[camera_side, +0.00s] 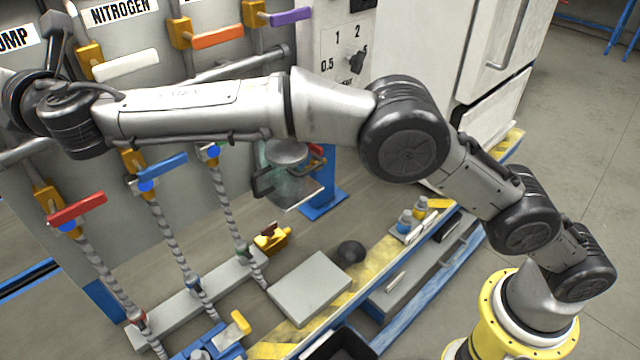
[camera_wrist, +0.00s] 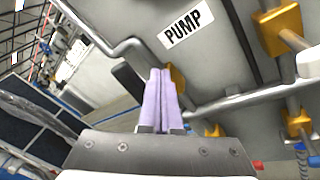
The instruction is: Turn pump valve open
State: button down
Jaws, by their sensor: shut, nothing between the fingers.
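The PUMP label (camera_wrist: 187,28) is on the grey panel in the wrist view, and its edge shows at the top left of the side view (camera_side: 15,39). Below the label is a yellow valve body (camera_wrist: 177,76), partly covered by my fingers. A black bar (camera_wrist: 128,80), which looks like the pump valve's handle, shows just left of my fingertips. My gripper (camera_wrist: 161,75) has pale purple fingers, shut together and empty, pointing at the valve area. I cannot tell whether they touch the bar. In the side view my wrist hides most of the gripper and valve.
The nitrogen valve's white handle (camera_side: 125,65), an orange handle (camera_side: 218,37) and a purple handle (camera_side: 290,16) line the panel. Red (camera_side: 78,208) and blue (camera_side: 162,167) handles sit below my arm with hoses. Metal pipes (camera_wrist: 250,100) cross the panel.

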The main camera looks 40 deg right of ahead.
jog(key=v, duration=1)
jog(key=shift+d+f, duration=0.35)
jog(key=shift+d, duration=0.05)
dwell(0.5)
